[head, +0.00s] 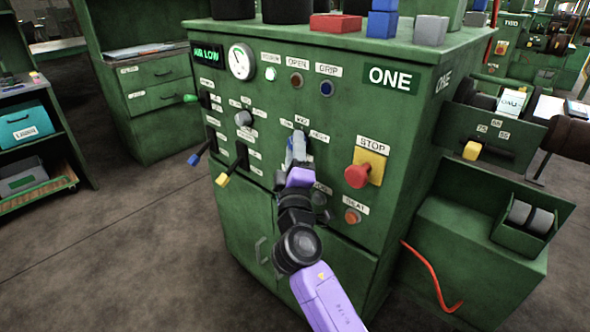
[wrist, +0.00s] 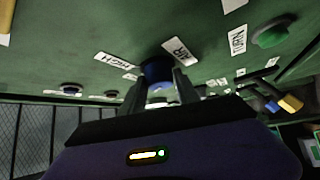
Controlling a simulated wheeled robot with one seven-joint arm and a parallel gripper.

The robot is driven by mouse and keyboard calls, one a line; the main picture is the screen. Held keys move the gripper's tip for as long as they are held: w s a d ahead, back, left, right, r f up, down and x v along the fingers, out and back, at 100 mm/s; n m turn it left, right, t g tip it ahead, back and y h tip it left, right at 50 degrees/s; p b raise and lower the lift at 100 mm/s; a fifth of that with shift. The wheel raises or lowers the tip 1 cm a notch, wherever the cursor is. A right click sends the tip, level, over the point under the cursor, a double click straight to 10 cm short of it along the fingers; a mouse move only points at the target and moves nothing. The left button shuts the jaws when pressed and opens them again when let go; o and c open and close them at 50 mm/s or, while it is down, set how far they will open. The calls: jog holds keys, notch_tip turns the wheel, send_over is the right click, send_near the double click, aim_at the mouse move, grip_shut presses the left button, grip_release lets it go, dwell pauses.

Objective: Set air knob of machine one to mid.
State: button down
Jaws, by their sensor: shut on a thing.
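Machine one (head: 345,90) is a green cabinet marked ONE, with a control panel facing me. My gripper (head: 298,148) is at the middle of this panel. In the wrist view my gripper (wrist: 160,88) has its two fingers closed on the air knob (wrist: 157,72), a dark blue round knob beside an AIR label. A HIGH label is to its left in that view. In the head view the knob is mostly hidden behind my gripper. I cannot tell where its pointer stands. The green display (head: 207,53) at the panel's upper left reads AIR LOW.
A round gauge (head: 241,61) is beside the display. A red stop button (head: 357,175) on a yellow plate is just right of my gripper. Blue-tipped (head: 194,159) and yellow-tipped (head: 222,180) levers stick out on the left. A grey knob (head: 243,118) is nearby.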

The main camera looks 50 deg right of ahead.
jog(key=shift+w+f+m+h+b, duration=0.15)
jog(key=shift+m+h+b, duration=0.4)
jog(key=shift+b, duration=1.7)
jog(key=shift+s+f+m+h+b, duration=0.1)
jog(key=shift+f+m+h+b, duration=0.45)
jog(key=shift+b, duration=1.7)
jog(key=shift+w+r+m+h+b, duration=0.1)
jog(key=shift+m+h+b, duration=0.45)
jog(key=shift+b, duration=1.7)
jog(key=m+b, duration=0.2)
jog(key=b, duration=0.2)
jog(key=shift+r+g+h, duration=0.1)
jog(key=shift+g+h, duration=0.25)
jog(key=shift+g, duration=0.05)
jog(key=shift+r+m+h+b, duration=0.25)
jog(key=shift+m+h+b, duration=0.1)
jog(key=shift+b, duration=0.6)
jog(key=c, duration=0.9)
grip_release()
jog(key=v, duration=0.7)
jog(key=shift+a, duration=0.3)
jog(key=shift+a+f, duration=0.1)
